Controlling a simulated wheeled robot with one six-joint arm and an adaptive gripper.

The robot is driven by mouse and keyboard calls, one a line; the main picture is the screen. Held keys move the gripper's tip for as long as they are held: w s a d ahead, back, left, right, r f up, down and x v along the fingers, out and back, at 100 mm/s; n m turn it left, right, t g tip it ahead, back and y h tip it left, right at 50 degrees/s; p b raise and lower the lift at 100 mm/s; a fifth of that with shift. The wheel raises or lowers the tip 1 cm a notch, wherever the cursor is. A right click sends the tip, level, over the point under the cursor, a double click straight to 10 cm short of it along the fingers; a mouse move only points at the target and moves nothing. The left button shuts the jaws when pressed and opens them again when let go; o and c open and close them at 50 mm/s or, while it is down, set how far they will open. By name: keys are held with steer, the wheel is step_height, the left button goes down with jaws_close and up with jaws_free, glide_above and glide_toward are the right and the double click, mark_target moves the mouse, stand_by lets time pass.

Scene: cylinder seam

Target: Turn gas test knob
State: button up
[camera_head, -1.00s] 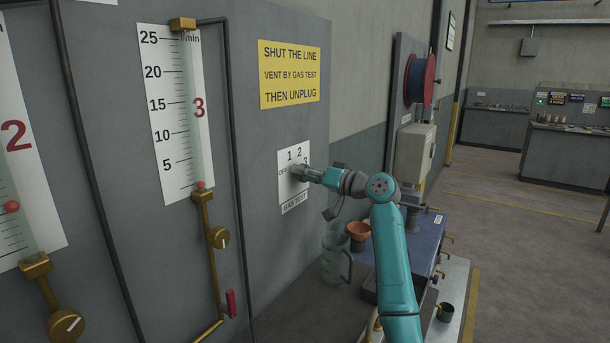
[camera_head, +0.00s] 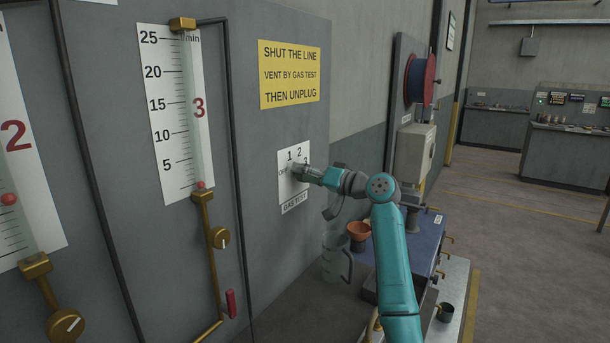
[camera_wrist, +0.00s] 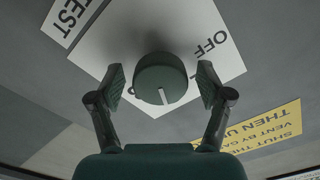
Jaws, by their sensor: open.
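The gas test knob (camera_wrist: 160,78) is a dark round knob with a white pointer mark on a white dial plate (camera_wrist: 205,25). In the wrist view, my gripper (camera_wrist: 158,92) is open, with one finger on each side of the knob and a visible gap to each. The pointer faces the lower side of that picture, away from the OFF label at upper right. In the head view, my gripper (camera_head: 299,171) reaches the plate (camera_head: 292,193), marked OFF, 1, 2, 3, on the grey panel. It hides the knob there.
A yellow sign (camera_head: 289,75) hangs above the plate. Flow tube 3 (camera_head: 193,110) is at left, with a brass valve (camera_head: 219,238) below it. A clear jug (camera_head: 336,258) and an orange funnel (camera_head: 359,231) stand below my arm.

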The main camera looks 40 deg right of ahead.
steer(key=v, duration=1.2)
stand_by(0.3)
